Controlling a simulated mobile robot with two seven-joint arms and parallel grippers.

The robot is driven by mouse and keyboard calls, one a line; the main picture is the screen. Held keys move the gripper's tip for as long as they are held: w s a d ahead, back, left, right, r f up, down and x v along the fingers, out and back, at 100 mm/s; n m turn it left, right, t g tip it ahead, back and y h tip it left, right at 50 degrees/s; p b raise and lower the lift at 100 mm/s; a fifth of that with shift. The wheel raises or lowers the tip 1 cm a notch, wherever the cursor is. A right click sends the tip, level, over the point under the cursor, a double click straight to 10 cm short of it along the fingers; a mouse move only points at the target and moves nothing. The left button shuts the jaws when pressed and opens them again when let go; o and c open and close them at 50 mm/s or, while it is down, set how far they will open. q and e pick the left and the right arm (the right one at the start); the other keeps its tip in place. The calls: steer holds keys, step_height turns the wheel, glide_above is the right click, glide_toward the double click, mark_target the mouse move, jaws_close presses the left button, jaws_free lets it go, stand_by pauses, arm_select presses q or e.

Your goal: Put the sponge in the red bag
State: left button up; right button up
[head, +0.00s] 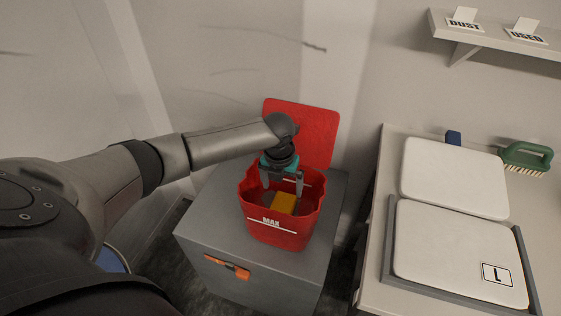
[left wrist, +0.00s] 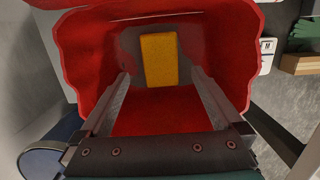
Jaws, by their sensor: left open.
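The red bag (head: 277,233) stands open on a grey cabinet, with its red lid raised behind it and "MAX" printed on its front. The yellow sponge (head: 284,203) is inside the bag. In the left wrist view the sponge (left wrist: 160,60) lies against the grey inner surface, beyond the fingertips and apart from them. My left gripper (head: 281,186) points down into the bag's mouth. Its fingers are spread wide with nothing between them. In the left wrist view the red walls (left wrist: 85,50) surround both fingers. My right gripper is not in view.
The grey cabinet (head: 205,225) has an orange handle (head: 227,267). To the right, a bench holds two white pads (head: 455,178) and a green brush (head: 526,157). A shelf with "DUST" and "USED" cards (head: 500,38) is on the wall.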

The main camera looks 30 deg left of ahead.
arm_select(q)
step_height(320, 180, up, 20)
steer(key=s+p, duration=0.1)
steer(key=p, duration=1.3)
steer(key=shift+s+d+r, duration=0.15)
steer(key=shift+s, duration=0.05)
steer(key=shift+d, duration=0.1)
